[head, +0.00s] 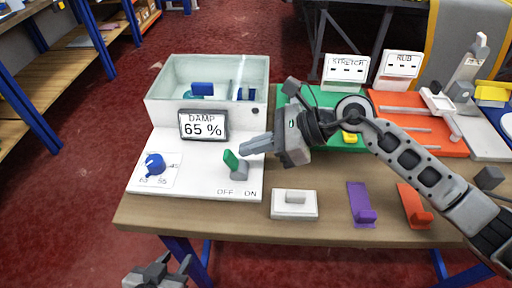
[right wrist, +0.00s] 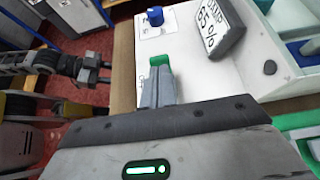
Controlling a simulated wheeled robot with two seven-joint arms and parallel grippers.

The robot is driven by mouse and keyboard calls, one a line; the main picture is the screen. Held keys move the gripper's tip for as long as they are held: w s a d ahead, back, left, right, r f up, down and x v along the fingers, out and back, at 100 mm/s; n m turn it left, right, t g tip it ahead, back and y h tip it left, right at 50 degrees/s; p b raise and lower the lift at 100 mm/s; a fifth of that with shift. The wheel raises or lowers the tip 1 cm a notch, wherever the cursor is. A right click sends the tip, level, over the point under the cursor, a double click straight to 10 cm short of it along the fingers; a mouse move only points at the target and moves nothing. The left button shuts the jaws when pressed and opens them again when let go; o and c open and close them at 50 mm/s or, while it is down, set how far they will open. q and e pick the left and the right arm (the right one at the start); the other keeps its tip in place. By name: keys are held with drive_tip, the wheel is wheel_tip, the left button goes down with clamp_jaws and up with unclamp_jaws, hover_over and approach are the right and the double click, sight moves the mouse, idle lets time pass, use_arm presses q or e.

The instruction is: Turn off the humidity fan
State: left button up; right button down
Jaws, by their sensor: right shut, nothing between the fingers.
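The humidity unit is a white box (head: 207,134) with a clear-walled tank and a display (head: 204,125) reading DAMP 65 %. On its front panel a green-tipped switch lever (head: 231,161) stands above the OFF and ON labels, its grey base nearer ON. The lever's green tip also shows in the right wrist view (right wrist: 158,61). My right gripper (head: 243,149) is shut and empty, its fingertips right beside the green tip; I cannot tell whether they touch. My left gripper (head: 158,272) is low at the bottom edge, off the table, its fingertips seeming apart.
A blue knob (head: 155,164) is at the panel's left. A white block switch (head: 294,204), a purple piece (head: 361,204) and an orange piece (head: 414,205) are along the table's front. Green and orange boards with STRETCH and RUB signs are to the right, partly under my right arm.

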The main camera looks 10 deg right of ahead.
use_arm(q)
drive_tip(key=shift+w+r, duration=0.2)
drive_tip(key=shift+r, duration=0.1)
use_arm(e)
drive_tip(key=shift+r, duration=0.2)
use_arm(q)
drive_tip(key=shift+s+d+f+b, duration=0.15)
drive_tip(key=shift+d+f+b, duration=0.15)
drive_tip(key=shift+f+b, duration=0.5)
use_arm(e)
drive_tip(key=s+d+r, duration=0.1)
drive_tip(key=d+r, duration=0.6)
drive_tip(key=r, duration=0.4)
drive_tip(key=shift+s, duration=0.15)
use_arm(q)
drive_tip(key=shift+r, duration=0.1)
